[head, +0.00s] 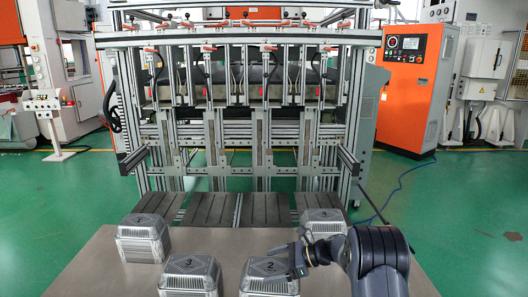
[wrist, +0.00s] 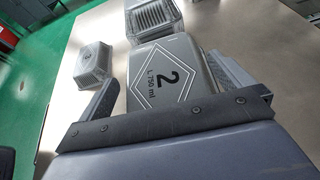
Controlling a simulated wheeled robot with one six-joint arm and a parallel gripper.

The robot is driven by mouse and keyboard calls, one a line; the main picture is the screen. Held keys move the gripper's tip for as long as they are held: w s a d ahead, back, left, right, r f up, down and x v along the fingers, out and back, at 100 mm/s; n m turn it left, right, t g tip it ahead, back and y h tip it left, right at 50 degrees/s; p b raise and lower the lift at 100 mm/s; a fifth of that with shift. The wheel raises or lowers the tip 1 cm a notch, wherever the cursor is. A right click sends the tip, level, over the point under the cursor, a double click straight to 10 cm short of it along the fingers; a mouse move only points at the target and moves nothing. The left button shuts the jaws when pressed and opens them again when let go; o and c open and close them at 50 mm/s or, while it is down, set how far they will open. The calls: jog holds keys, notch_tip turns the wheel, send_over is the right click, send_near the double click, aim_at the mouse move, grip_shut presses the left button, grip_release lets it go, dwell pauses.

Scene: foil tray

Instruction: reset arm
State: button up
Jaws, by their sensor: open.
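My gripper (head: 302,256) is at the front right of the metal table, beside the top of the foil tray stack marked 2 (head: 268,281). In the wrist view the gripper (wrist: 172,82) is open, with one finger on each side of the stack marked 2 (wrist: 160,58). I cannot tell whether the fingers touch it. The lower part of this stack is hidden by my gripper in the wrist view. A stack marked 3 (head: 190,277) stands to its left in the head view.
Another foil tray stack (head: 142,240) stands at the table's back left, and one (head: 322,224) at the back right, close behind my arm. Bare table (head: 225,246) lies between them. A large metal frame machine (head: 240,130) stands behind the table.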

aim_at(275, 267)
jog(key=r, duration=0.2)
jog(key=r+p, duration=0.1)
jog(key=r, duration=0.1)
jog(key=shift+d+r, duration=0.2)
jog(key=shift+r, duration=0.2)
jog(key=shift+f, duration=0.1)
